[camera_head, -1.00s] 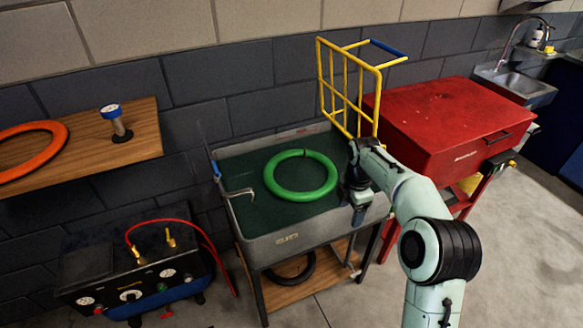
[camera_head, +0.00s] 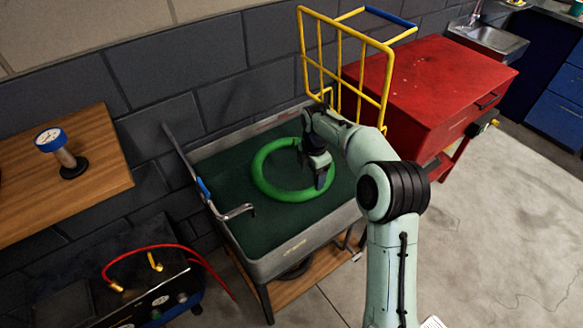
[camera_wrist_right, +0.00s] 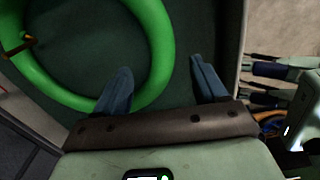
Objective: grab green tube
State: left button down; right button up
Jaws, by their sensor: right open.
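The green tube (camera_head: 262,186) is a ring lying flat on the dark green bed of the grey bench tray (camera_head: 290,262). My right gripper (camera_head: 322,180) is open over the right side of the ring. In the right wrist view, the tube (camera_wrist_right: 160,50) curves past the left finger of the right gripper (camera_wrist_right: 158,85), and the other finger stands apart over the bare bed. I cannot tell whether the left finger touches the tube. Part of the ring's right side is hidden behind the gripper in the head view. My left gripper is not in view.
A yellow rack (camera_head: 345,60) stands behind the tray, next to a red chest (camera_head: 430,95). A metal arm with a blue grip (camera_head: 204,188) sticks up at the tray's left edge. A wooden shelf (camera_head: 90,180) with a gauge (camera_head: 58,150) is at left.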

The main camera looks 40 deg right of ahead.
aim_at(311, 190)
notch_tip(311, 190, down, 3)
jog(key=shift+r, duration=0.15)
notch_tip(311, 190, down, 5)
jog(key=shift+a+r+b, duration=0.1)
jog(key=shift+b, duration=0.3)
jog(key=shift+c, duration=0.3)
jog(key=c, duration=1.1)
